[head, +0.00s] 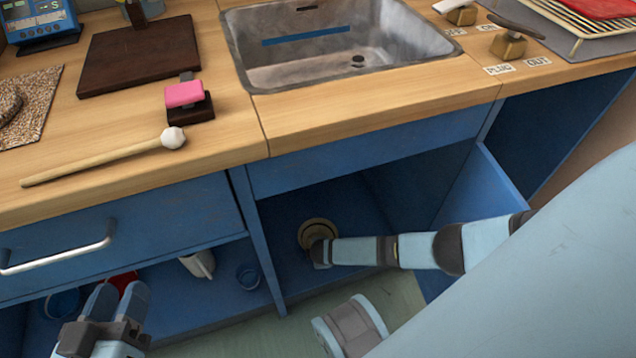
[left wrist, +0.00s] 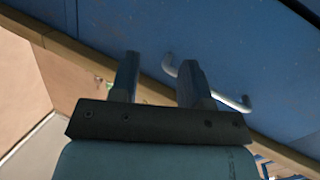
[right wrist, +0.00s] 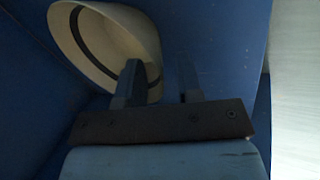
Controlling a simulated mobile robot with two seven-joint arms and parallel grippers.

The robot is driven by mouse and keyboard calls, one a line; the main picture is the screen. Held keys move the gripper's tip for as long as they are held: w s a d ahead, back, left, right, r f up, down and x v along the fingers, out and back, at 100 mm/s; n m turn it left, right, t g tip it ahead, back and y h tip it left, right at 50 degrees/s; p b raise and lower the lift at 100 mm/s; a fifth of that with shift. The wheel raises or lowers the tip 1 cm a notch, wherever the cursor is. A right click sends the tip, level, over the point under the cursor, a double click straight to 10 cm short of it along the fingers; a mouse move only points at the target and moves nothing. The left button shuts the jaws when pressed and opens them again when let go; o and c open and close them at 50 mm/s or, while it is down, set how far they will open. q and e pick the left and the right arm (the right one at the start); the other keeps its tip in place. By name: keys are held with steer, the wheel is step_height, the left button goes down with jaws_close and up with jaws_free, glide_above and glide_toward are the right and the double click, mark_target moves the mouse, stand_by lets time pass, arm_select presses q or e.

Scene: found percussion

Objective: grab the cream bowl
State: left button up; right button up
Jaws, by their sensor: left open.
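The cream bowl (head: 316,229) with a dark band sits inside the blue cupboard below the sink, partly covered by my right arm in the head view. In the right wrist view the bowl (right wrist: 88,38) fills the upper left. My right gripper (right wrist: 158,63) is open at its right-hand rim. One finger overlaps the bowl in the picture and the other shows beyond the rim; I cannot tell if either touches. My left gripper (head: 119,292) is open and empty, low in front of the left-hand cabinet.
The cupboard's side walls and open door (head: 500,182) border my right arm. The shelf at left holds a white mug (head: 197,264), a blue cup (head: 248,277) and a red item (head: 122,282). A drawer handle (head: 58,256) sticks out above my left gripper. A mallet (head: 105,158) lies on the counter.

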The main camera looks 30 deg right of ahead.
steer(key=shift+b+x, duration=0.5)
steer(key=shift+x, duration=0.45)
steer(key=shift+r, duration=0.1)
jaws_close()
